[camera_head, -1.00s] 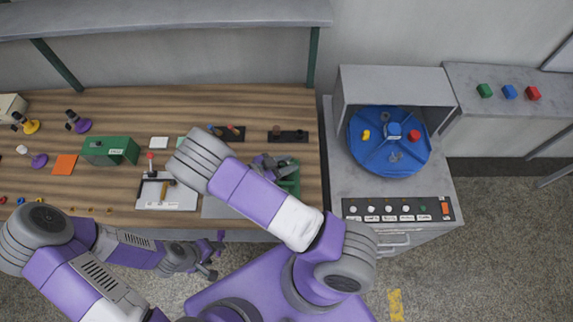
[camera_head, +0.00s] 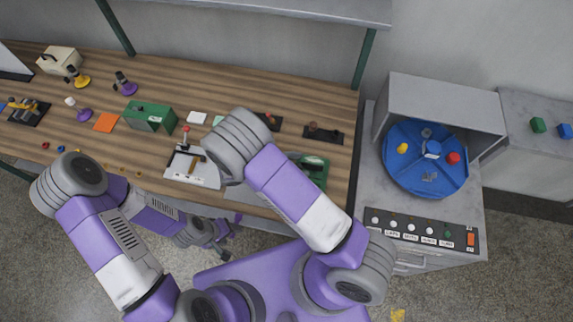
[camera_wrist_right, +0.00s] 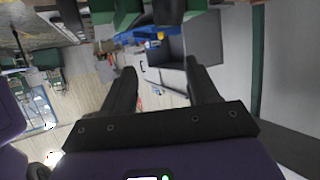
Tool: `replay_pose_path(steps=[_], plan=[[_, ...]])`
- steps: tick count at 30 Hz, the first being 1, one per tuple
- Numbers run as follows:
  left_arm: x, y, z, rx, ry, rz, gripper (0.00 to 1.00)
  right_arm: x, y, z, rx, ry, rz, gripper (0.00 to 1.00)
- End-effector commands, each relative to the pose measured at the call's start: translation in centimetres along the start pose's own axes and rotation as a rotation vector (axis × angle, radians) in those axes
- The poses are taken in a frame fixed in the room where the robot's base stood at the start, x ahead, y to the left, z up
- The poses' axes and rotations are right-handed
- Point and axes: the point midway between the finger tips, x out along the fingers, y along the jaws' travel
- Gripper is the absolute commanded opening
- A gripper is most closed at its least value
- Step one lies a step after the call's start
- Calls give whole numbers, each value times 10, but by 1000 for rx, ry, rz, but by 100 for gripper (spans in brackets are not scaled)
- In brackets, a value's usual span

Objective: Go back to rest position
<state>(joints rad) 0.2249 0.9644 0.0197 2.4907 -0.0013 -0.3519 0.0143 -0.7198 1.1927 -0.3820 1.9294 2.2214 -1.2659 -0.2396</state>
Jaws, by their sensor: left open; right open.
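My left gripper (camera_head: 224,243) hangs at the front of the workbench, over the floor, with its small dark fingers apart and nothing visible in them. My right arm reaches over the bench in the head view and its bent forearm hides much of the right gripper's surroundings. In the right wrist view my right gripper (camera_wrist_right: 163,73) shows two dark fingers spread wide with nothing between them. Beyond the fingers that view is tilted and shows green parts, a blue thing and a grey box-like shape.
The wooden workbench (camera_head: 60,130) carries a green box (camera_head: 150,116), an orange square (camera_head: 106,122), a white board (camera_head: 190,170) and a green fixture (camera_head: 318,178). At right stands a grey cabinet with a blue turntable (camera_head: 405,172) and a button panel (camera_head: 421,231). Bare floor lies in front.

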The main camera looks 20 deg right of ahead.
Motion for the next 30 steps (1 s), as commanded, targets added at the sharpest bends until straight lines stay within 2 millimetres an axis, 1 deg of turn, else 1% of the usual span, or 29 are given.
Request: replay_pose_path(steps=[1, 3, 7, 11, 19, 22, 27, 30], plan=[[1, 0, 0, 0, 0, 0, 60, -10, -1, 1, 2, -3, -4, 59], [1, 0, 0, 0, 0, 0, 60, -22, -1, 0, 1, -3, -2, 59], [2, -1, 0, 0, 0, 0, 60, -37, -1, 0, 0, -1, -2, 59], [2, -1, 0, 0, 0, 0, 60, -43, 0, 0, 0, 0, -1, 59], [-1, 0, 0, 0, 0, 0, 60, -45, 0, -2, 0, 0, -1, 59], [-12, 4, 1, 0, 0, 0, 60, -50, 0, -14, 0, 0, -1, 59], [-43, 16, 2, 0, 0, 0, 60, -62, 0, -44, 0, 0, -1, 59], [-55, 21, 2, 0, 0, 0, 60, -67, 0, -56, 0, 0, -1, 59]])
